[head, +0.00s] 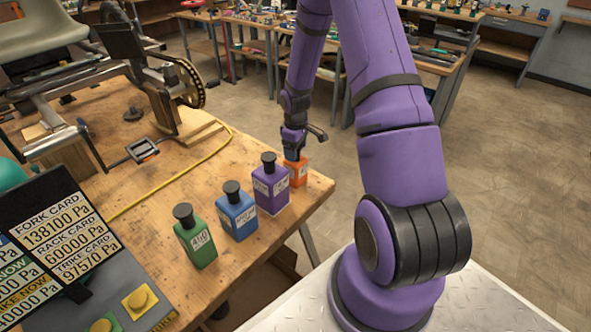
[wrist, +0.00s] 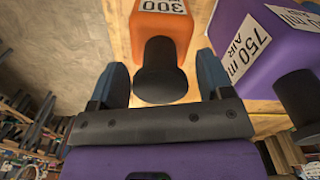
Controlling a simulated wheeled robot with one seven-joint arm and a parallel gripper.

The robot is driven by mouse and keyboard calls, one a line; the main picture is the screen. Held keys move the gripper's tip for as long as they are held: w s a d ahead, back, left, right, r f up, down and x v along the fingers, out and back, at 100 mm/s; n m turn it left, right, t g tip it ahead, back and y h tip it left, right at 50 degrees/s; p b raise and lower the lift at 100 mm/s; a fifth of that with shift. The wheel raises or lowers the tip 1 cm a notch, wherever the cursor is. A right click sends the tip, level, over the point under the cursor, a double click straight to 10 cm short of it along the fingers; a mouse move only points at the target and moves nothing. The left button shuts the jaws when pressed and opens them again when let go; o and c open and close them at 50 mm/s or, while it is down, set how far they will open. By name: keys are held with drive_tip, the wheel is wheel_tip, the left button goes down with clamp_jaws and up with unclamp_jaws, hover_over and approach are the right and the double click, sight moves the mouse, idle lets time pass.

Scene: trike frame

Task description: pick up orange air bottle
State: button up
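The orange air bottle (head: 298,173) stands at the table's right corner in the head view, partly hidden behind the purple bottle and my gripper. In the wrist view the orange bottle (wrist: 163,30) shows a white label reading 300 and a black cap (wrist: 160,72). My gripper (head: 293,155) is at the bottle's top. In the wrist view my gripper (wrist: 160,82) is open, with its blue fingers on either side of the cap and a gap on both sides.
The purple bottle (head: 271,188) stands close beside the orange one; its label reads 750 ml AIR in the wrist view. A blue bottle (head: 237,213) and a green bottle (head: 195,240) continue the row. A yellow cable (head: 180,173) and the trike frame (head: 75,75) lie further left.

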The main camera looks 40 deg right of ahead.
clamp_jaws()
drive_tip(key=shift+r, duration=0.15)
